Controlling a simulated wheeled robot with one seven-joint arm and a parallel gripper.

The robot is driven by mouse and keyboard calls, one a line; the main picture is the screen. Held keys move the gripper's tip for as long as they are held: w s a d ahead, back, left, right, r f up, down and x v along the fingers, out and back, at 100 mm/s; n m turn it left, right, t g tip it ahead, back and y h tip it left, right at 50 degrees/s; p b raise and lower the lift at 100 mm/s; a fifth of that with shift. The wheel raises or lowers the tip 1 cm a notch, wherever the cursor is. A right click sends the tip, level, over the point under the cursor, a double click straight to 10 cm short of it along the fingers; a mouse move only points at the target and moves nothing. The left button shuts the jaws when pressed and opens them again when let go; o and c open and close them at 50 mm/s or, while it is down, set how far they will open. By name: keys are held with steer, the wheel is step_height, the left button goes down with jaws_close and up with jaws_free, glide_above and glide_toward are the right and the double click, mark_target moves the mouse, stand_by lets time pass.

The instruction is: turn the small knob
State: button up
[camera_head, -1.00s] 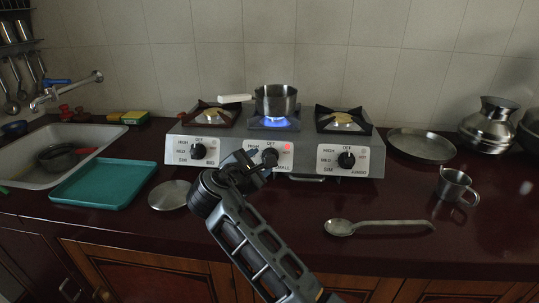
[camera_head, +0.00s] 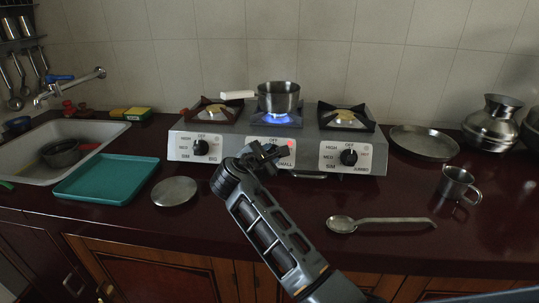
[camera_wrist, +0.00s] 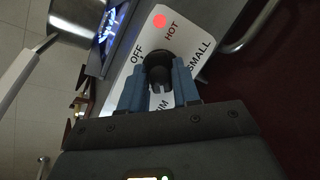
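The small knob (camera_wrist: 160,72) is black and sits on a white label reading OFF, HOT and SMALL in the wrist view. My gripper (camera_wrist: 161,80) has its two blue-grey fingers on either side of the knob, with narrow gaps showing beside its grip bar. I cannot tell whether a fingertip touches it. In the head view my gripper (camera_head: 263,157) is in front of the middle control panel and hides most of the knob. The grey stove (camera_head: 310,152) has a red light beside this knob, and a blue flame (camera_head: 277,118) burns on the middle burner.
A saucepan (camera_head: 278,98) with a white handle stands over the flame and also shows in the wrist view (camera_wrist: 75,22). Other knobs (camera_head: 200,147) (camera_head: 348,157) flank the middle one. A teal tray (camera_head: 106,179), lid (camera_head: 175,191), spoon (camera_head: 342,223) and cup (camera_head: 459,185) lie on the counter.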

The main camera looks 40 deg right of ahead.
jaws_close()
steer(key=shift+m, duration=0.3)
steer(key=m+g, duration=0.1)
steer(key=m, duration=0.1)
steer(key=m+g+y+p, duration=0.1)
steer(key=m, duration=0.2)
steer(key=shift+w+r+m, duration=0.15)
steer(key=shift+r+m, duration=0.05)
steer(key=shift+m, duration=0.1)
steer(key=m+p, duration=0.1)
steer(key=m, duration=0.2)
steer(key=shift+m+g+y, duration=0.3)
steer(key=shift+y, duration=0.1)
steer(key=m+y+p, duration=0.1)
steer(key=m, duration=0.2)
steer(key=shift+d+r, duration=0.1)
steer(key=m+y, duration=0.2)
steer(key=m, duration=0.3)
steer(key=shift+d+r+m+p, duration=0.1)
steer(key=shift+m+p, duration=0.3)
steer(key=m+y, duration=0.1)
steer(key=m, duration=0.1)
steer(key=m+t+y, duration=0.1)
steer(key=m, duration=0.2)
steer(key=shift+s+d+t, duration=0.1)
steer(key=shift+s+t, duration=0.1)
steer(key=shift+t, duration=0.1)
steer(key=shift+m, duration=0.4)
